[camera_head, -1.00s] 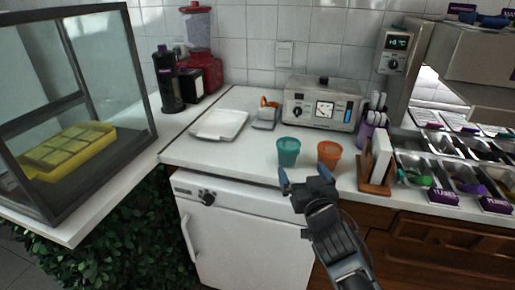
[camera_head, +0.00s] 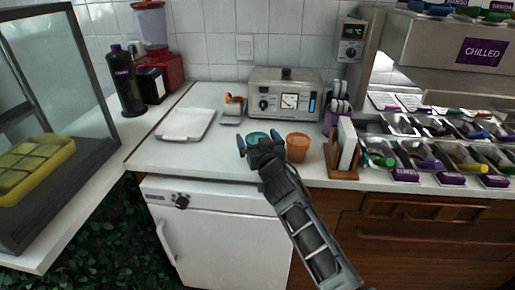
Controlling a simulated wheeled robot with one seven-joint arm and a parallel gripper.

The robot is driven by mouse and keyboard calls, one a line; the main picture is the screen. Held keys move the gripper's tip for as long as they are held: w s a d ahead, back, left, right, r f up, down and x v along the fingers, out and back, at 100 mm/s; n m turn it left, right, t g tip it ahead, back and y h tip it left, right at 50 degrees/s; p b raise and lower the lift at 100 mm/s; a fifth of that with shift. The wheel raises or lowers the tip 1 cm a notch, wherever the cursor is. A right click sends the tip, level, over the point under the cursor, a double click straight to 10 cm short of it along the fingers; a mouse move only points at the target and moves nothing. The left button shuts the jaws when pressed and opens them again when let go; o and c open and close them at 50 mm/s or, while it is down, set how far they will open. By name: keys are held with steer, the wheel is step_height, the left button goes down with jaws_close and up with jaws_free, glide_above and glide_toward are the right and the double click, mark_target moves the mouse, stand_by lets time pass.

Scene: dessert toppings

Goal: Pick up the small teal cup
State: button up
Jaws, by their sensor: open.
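The small teal cup (camera_head: 257,136) stands on the white counter (camera_head: 205,157), largely hidden behind my gripper. Only its upper part shows above the jaws. My gripper (camera_head: 259,140) is open at the counter's front side, its blue fingertips to either side of the cup in the picture. I cannot tell whether the fingers touch the cup or are still in front of it. An orange cup (camera_head: 297,147) stands just right of the teal cup, close to my gripper's right side.
A white tray (camera_head: 185,124) lies to the left, and a steel appliance (camera_head: 287,96) stands behind the cups. A wooden stand with white cards (camera_head: 345,150) and several topping bins are to the right. A glass case (camera_head: 85,110) is far left. The counter's left front is clear.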

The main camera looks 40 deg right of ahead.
steer(key=c, duration=1)
steer(key=shift+r, duration=0.1)
